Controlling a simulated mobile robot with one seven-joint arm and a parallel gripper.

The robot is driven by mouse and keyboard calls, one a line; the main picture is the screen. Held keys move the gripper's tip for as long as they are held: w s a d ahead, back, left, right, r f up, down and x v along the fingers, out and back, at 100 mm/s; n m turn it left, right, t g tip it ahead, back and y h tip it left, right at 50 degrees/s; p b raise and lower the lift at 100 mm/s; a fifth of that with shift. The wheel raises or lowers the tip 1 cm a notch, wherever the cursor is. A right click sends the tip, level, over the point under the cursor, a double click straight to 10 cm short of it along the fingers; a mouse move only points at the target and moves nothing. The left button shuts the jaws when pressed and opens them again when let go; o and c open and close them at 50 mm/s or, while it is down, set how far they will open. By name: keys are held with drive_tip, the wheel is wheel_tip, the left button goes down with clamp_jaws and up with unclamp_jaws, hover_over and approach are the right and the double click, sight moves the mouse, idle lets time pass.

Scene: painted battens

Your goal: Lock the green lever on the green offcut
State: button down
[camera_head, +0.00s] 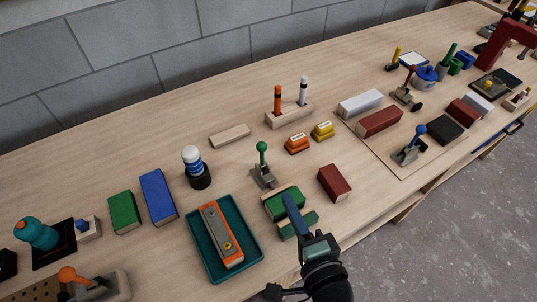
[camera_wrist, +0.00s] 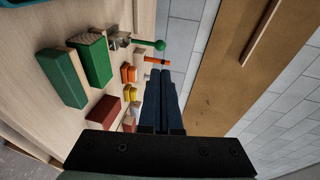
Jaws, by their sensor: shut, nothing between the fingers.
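The green lever (camera_head: 263,158) is a small metal clamp with a green ball handle standing up. It also shows in the wrist view (camera_wrist: 160,45). Two green blocks lie just in front of it: the green offcut (camera_head: 281,202), nearer the clamp, and another green block (camera_head: 302,226). In the wrist view the offcut (camera_wrist: 93,60) lies against the clamp; whether the clamp presses on it I cannot tell. My gripper (camera_head: 287,198) is shut and empty, its blue fingers in front of the green blocks in the head view. In the wrist view its fingertips (camera_wrist: 165,73) point past the green ball, apart from it.
A teal tray (camera_head: 253,258) with an orange-and-grey tool lies left of my gripper. A dark red block (camera_head: 335,183) lies to the right. Orange (camera_head: 297,144) and yellow (camera_head: 323,131) pieces sit behind. Clamps with blue (camera_head: 411,148) and red (camera_head: 408,92) handles stand further right.

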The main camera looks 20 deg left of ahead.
sight(263, 149)
drive_tip(key=shift+w+a, duration=0.1)
drive_tip(key=p+x, duration=0.2)
drive_tip(key=x, duration=1.2)
drive_tip(key=shift+r+p, duration=0.15)
drive_tip(key=shift+p, duration=0.45)
